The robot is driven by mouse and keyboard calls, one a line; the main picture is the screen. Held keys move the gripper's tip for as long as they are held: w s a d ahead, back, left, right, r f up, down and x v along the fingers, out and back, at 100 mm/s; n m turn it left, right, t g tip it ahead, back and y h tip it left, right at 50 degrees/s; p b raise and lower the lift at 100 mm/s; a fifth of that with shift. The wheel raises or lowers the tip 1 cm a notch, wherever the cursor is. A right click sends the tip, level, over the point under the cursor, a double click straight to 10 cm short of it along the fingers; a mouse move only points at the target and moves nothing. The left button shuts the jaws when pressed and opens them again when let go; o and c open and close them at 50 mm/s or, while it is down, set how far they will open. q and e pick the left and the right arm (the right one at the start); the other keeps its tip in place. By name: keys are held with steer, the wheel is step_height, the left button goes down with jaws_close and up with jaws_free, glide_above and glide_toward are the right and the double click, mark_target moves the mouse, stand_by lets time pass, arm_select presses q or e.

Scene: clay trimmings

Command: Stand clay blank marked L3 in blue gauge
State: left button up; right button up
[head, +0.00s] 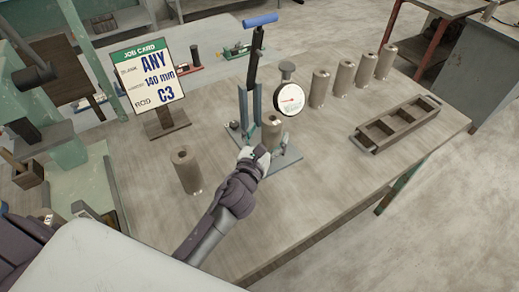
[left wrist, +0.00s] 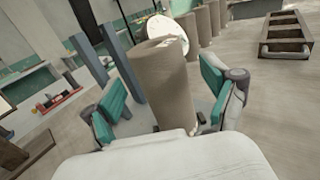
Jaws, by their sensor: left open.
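The blue gauge (head: 244,110) stands on the table, with a blue-topped lever and a round dial (head: 290,98) on its right. A brown cylindrical clay blank (head: 271,132) stands upright at the gauge, on its base plate. My left gripper (head: 258,154) is open right at this blank. In the left wrist view, the blank (left wrist: 163,80) stands between the two teal finger pads, with gaps showing on both sides. Another blank (head: 187,171) stands upright on the table to the left. I cannot read an L3 mark on any blank. My right gripper is not in view.
Several blanks (head: 319,88) stand in a row at the back right. An empty three-compartment wooden tray (head: 429,109) lies at the right. A job card (head: 149,76) reading ANY, 140 mm, C3 stands at the back left. The table's front right is clear.

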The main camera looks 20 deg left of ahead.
arm_select(q)
steer(key=s+b, duration=0.1)
steer(key=s, duration=0.7)
steer(key=shift+s, duration=0.3)
steer(key=shift+r, duration=0.1)
